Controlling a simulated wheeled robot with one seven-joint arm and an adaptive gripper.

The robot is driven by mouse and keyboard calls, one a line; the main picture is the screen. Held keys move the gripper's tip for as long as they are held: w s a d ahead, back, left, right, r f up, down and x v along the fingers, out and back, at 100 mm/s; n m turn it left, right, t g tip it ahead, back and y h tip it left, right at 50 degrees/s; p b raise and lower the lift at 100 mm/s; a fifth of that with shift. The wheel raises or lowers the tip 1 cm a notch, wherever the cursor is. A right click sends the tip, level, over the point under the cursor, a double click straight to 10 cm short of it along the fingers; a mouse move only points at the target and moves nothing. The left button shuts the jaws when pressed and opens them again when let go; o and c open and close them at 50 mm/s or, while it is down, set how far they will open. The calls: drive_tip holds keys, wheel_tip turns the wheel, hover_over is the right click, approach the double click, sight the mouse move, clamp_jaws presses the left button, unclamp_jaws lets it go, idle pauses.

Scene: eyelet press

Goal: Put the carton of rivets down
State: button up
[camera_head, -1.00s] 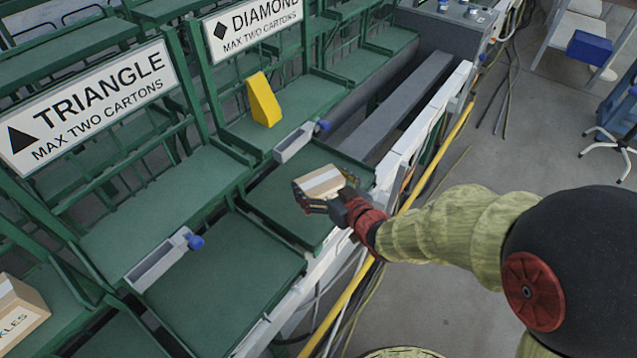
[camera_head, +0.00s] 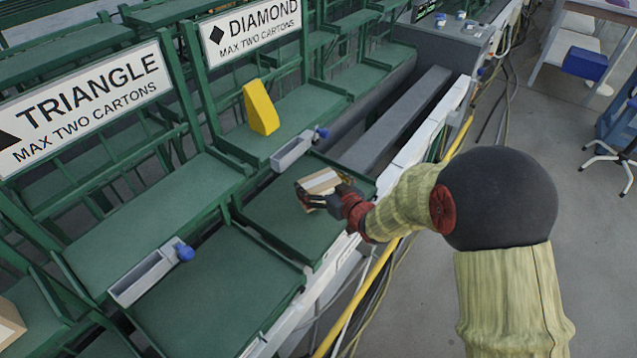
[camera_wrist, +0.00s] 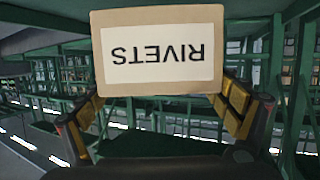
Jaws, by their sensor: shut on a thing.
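The carton of rivets (camera_head: 321,181) is a small cardboard box with a pale band on top. In the wrist view the carton (camera_wrist: 158,82) shows a white label reading RIVETS, upside down. My gripper (camera_head: 322,196) is shut on it, with a yellow-padded finger at each side in the wrist view (camera_wrist: 160,108). In the head view the carton is over the green shelf (camera_head: 298,232) in front of the DIAMOND sign (camera_head: 255,32). I cannot tell whether its underside touches the shelf.
A yellow wedge (camera_head: 261,108) stands on the shelf behind. Grey troughs with blue knobs lie at the left (camera_head: 146,277) and near the carton (camera_head: 292,150). The TRIANGLE sign (camera_head: 85,105) stands left. A carton (camera_head: 8,325) shows at the lower left. The front-left shelf (camera_head: 210,295) is bare.

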drive_tip(key=shift+w+f+b, duration=0.2)
drive_tip(key=shift+f+b, duration=0.25)
drive_tip(key=shift+f, duration=0.35)
drive_tip(key=shift+w+f+b, duration=0.2)
drive_tip(key=shift+f+b, duration=0.25)
drive_tip(key=shift+f, duration=0.35)
drive_tip(key=shift+f, duration=0.1)
drive_tip(key=o, duration=1.8)
drive_tip(key=shift+s+f, duration=0.15)
drive_tip(key=shift+f, duration=0.05)
drive_tip(key=shift+o, duration=0.2)
